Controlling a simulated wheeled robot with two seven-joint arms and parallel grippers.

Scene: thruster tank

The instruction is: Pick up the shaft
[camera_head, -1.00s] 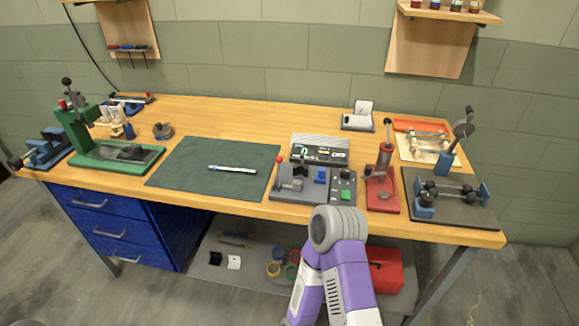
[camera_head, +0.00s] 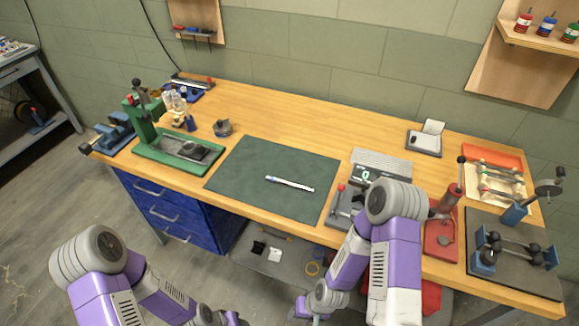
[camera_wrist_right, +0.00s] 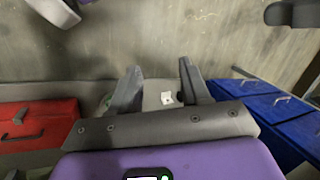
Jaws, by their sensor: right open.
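A dark shaft (camera_head: 515,246) with thicker round parts lies across two blue supports on a dark plate (camera_head: 500,278) at the right end of the workbench. My right gripper (camera_wrist_right: 160,64) is open and empty in the right wrist view, with floor beyond its fingers.
A slim white-and-blue tool (camera_head: 290,184) lies on a green mat (camera_head: 262,200). A red press (camera_head: 441,235) stands left of the dark plate; a dial-gauge stand (camera_head: 517,212) is behind. Blue drawers (camera_head: 165,215) and a red box (camera_wrist_right: 38,122) are below the bench top.

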